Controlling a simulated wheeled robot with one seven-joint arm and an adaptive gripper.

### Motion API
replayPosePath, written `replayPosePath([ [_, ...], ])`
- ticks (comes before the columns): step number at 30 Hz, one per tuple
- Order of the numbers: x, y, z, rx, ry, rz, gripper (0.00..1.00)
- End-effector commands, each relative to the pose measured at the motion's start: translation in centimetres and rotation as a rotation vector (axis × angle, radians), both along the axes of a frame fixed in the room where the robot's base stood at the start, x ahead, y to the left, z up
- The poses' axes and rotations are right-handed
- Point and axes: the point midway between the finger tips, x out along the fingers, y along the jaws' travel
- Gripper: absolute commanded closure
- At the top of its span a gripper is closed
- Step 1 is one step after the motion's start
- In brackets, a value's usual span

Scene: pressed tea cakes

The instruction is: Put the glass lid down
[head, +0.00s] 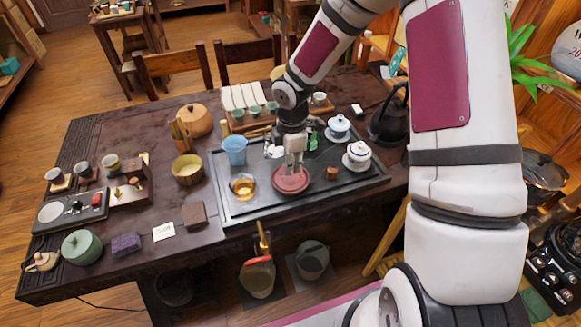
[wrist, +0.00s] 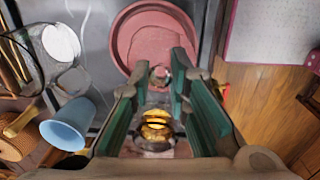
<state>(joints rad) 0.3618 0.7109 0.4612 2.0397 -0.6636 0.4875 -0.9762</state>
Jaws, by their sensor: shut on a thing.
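My gripper (head: 293,170) points down over a round reddish dish (head: 290,186) on the dark tea tray (head: 240,211). In the wrist view, its teal-padded fingers are closed on the small clear knob of the glass lid (wrist: 160,75). The rest of the lid is hard to make out, and I cannot tell whether it touches the dish. The reddish dish also shows in the wrist view (wrist: 125,35), beyond the fingertips. A glass pot with amber tea (head: 243,187) stands left of the dish; it also shows between the fingers in the wrist view (wrist: 157,130).
A light blue cup (head: 234,150) stands on the tray behind the glass pot. A dark kettle (head: 388,122) stands farther right.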

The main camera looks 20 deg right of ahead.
Motion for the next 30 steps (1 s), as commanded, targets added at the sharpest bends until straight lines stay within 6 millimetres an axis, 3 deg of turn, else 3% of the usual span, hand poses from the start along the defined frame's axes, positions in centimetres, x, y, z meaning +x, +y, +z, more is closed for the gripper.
replayPosePath([
  [7,1.3,-0.2,-0.6,0.001,0.002,0.001,1.0],
  [15,1.3,-0.2,-3.6,0.0,0.002,0.001,1.0],
  [26,1.3,-0.2,-4.0,0.0,0.0,0.0,1.0],
  [27,1.3,-0.2,-3.9,0.001,0.0,0.0,0.74],
  [29,1.3,-0.2,-3.9,0.001,0.0,0.0,0.63],
  [30,1.3,-0.2,-3.9,0.001,0.0,0.0,0.63],
])
